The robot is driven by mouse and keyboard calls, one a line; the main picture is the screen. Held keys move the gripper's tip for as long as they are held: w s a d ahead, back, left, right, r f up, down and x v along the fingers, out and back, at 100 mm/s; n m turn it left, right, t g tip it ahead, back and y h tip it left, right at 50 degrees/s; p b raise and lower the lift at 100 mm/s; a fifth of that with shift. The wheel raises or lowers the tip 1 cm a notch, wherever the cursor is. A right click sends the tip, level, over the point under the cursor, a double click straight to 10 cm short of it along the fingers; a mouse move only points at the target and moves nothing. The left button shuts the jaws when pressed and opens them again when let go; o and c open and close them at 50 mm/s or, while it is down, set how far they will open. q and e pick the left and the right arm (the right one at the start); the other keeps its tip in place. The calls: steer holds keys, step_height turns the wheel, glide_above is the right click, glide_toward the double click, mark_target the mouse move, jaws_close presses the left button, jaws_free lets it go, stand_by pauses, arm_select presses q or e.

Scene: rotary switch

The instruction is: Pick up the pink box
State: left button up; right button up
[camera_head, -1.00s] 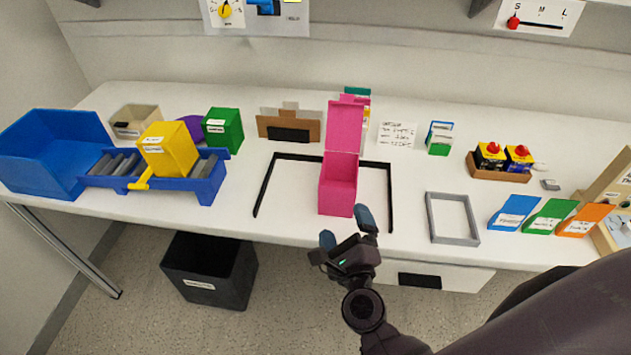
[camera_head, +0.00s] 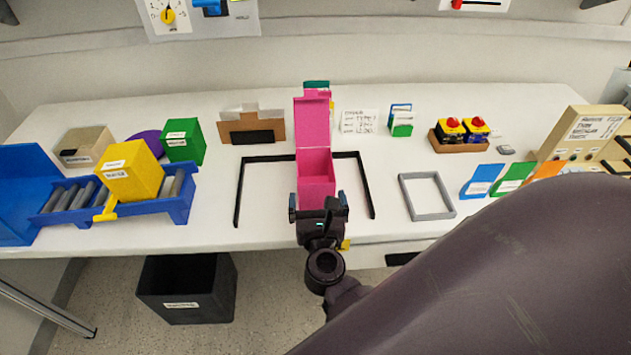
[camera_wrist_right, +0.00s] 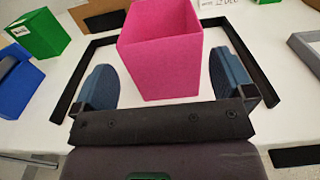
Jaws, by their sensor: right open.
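The pink box (camera_head: 316,176) stands upright on the white table inside a black frame, its lid raised at the back. My right gripper (camera_head: 319,200) is open at the front of the box, with one finger to each side. In the right wrist view the pink box (camera_wrist_right: 162,58) is between the two blue-grey fingertips of the right gripper (camera_wrist_right: 163,85), with a gap on each side. The box looks open at the top. My left gripper is not in view.
The black frame (camera_head: 238,190) surrounds the box on the left, back and right. A grey frame (camera_head: 427,196) lies to the right. A blue tray with a yellow box (camera_head: 130,172) stands to the left. A black bin (camera_head: 187,288) is on the floor.

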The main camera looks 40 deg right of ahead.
mark_target(317, 190)
steer(key=shift+w+d, duration=0.25)
steer(key=shift+w, duration=0.3)
steer(key=x, duration=0.4)
steer(key=shift+p, duration=0.4)
steer(key=shift+w+d, duration=0.4)
steer(key=shift+w, duration=0.05)
steer(key=shift+c, duration=0.2)
steer(key=c, duration=0.6)
steer(key=shift+o, duration=0.2)
